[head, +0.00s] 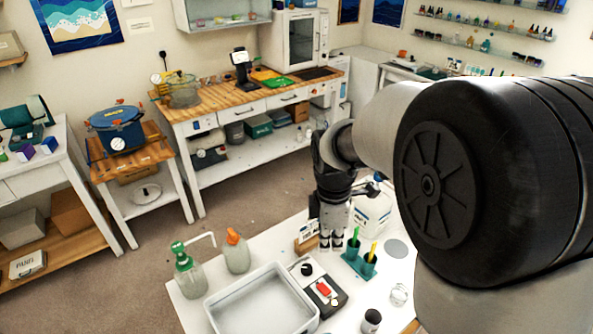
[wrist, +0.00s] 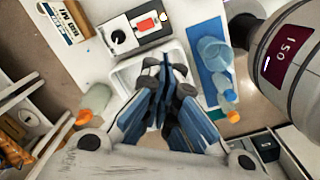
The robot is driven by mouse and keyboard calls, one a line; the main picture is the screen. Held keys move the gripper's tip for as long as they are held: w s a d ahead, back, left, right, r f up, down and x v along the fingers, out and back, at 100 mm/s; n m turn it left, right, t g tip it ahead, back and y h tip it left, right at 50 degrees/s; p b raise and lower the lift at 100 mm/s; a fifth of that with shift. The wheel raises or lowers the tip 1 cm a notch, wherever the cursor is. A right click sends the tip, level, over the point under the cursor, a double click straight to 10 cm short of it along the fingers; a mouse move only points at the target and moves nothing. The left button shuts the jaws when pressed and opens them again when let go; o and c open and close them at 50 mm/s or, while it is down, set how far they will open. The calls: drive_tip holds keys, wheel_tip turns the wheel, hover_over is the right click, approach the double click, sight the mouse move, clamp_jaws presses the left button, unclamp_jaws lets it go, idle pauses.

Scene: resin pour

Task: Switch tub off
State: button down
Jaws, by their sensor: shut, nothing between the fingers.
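The tub (head: 222,318) is a pale, shallow rectangular basin at the front of the white table; part of its rim shows in the wrist view (wrist: 123,77). Beside it sits a grey and black control box (head: 337,303) with a red switch (head: 323,287) and a black knob (head: 307,269). The red switch also shows in the wrist view (wrist: 146,25). I cannot tell the switch's position. My gripper (head: 332,247) points down, shut and empty, above the table and apart from the switch. In the wrist view its fingers (wrist: 165,80) cover part of the tub.
Two bottles (head: 188,277) (head: 237,254) with green and orange tops stand left of the tub. A green holder (head: 358,266) with upright tools is right of my gripper. A dark cup (head: 371,320) stands near the front. A wooden workbench (head: 225,95) stands behind, across open floor.

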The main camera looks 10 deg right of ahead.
sight(322, 297)
drive_tip(key=w+f+n+g, duration=0.1)
drive_tip(key=w+f+n, duration=0.1)
drive_tip(key=f, duration=0.4)
drive_tip(key=w+a+f+n, duration=0.1)
drive_tip(key=w+f+n, duration=0.2)
drive_tip(key=f+n, duration=0.2)
drive_tip(key=shift+f+g+p, duration=0.35)
drive_tip(key=shift+f+g, duration=0.05)
drive_tip(key=shift+w, duration=0.1)
drive_tip(key=f+b, duration=0.1)
drive_tip(key=f, duration=0.3)
drive_tip(key=s+f+b, duration=0.1)
drive_tip(key=f, duration=0.4)
drive_tip(key=d+f+b, duration=0.1)
drive_tip(key=f, duration=0.4)
drive_tip(key=shift+s+b, duration=0.3)
drive_tip(key=shift+s, duration=0.05)
drive_tip(key=shift+s+d+f, duration=0.1)
drive_tip(key=shift+s+f, duration=0.15)
drive_tip(key=shift+f, duration=0.05)
drive_tip(key=shift+w, duration=0.1)
